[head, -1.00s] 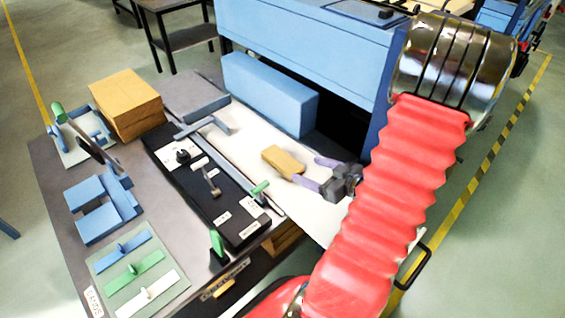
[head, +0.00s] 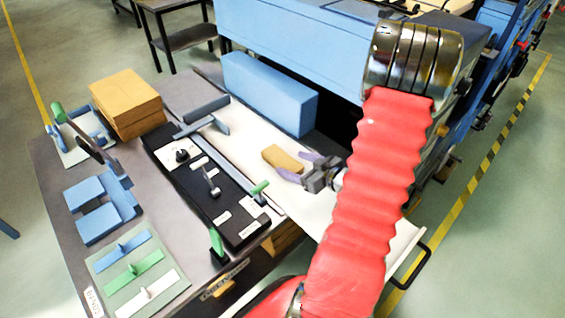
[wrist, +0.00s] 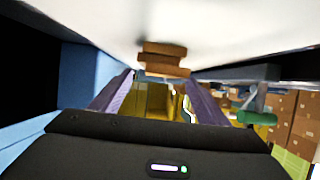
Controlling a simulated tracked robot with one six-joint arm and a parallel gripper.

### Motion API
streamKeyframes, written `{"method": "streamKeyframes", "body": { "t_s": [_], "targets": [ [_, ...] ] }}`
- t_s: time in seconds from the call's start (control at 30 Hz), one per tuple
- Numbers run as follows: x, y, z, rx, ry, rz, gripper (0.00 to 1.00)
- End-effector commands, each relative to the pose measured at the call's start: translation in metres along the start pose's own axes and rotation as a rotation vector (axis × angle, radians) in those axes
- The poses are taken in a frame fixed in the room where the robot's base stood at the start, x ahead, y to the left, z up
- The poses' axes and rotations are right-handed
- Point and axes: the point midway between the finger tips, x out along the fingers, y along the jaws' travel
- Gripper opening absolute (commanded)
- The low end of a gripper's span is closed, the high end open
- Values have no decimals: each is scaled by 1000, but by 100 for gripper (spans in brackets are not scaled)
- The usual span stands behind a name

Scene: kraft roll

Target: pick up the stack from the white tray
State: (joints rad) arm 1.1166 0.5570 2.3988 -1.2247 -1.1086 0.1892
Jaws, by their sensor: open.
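The stack (head: 283,158), a small block of brown pieces, sits on the white tray (head: 322,212) beside the blue machine. In the wrist view the stack (wrist: 163,60) shows as several brown layers against the white tray surface (wrist: 230,30), which fills the top of the picture. My gripper (head: 292,164) has two purple fingers, spread apart and empty. The stack lies just beyond the fingertips, lined up with the gap between them in the wrist view (wrist: 158,80). I cannot tell whether a fingertip touches it.
A long blue block (head: 270,92) stands behind the stack, along the machine (head: 300,40). A black panel (head: 205,188) with labels and a green-handled bar (head: 235,170) lie left of the tray. A brown stack of sheets (head: 125,102) stands further left.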

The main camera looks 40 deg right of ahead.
Motion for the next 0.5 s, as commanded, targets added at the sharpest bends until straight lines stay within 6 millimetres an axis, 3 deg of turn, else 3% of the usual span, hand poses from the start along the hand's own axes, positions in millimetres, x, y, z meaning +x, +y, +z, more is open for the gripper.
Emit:
{"method": "streamKeyframes", "body": {
  "t_s": [0.13,0.5],
  "targets": [
    [14,-1,0,-1,0,-2,69],
    [16,0,0,0,0,1,69]
  ]
}}
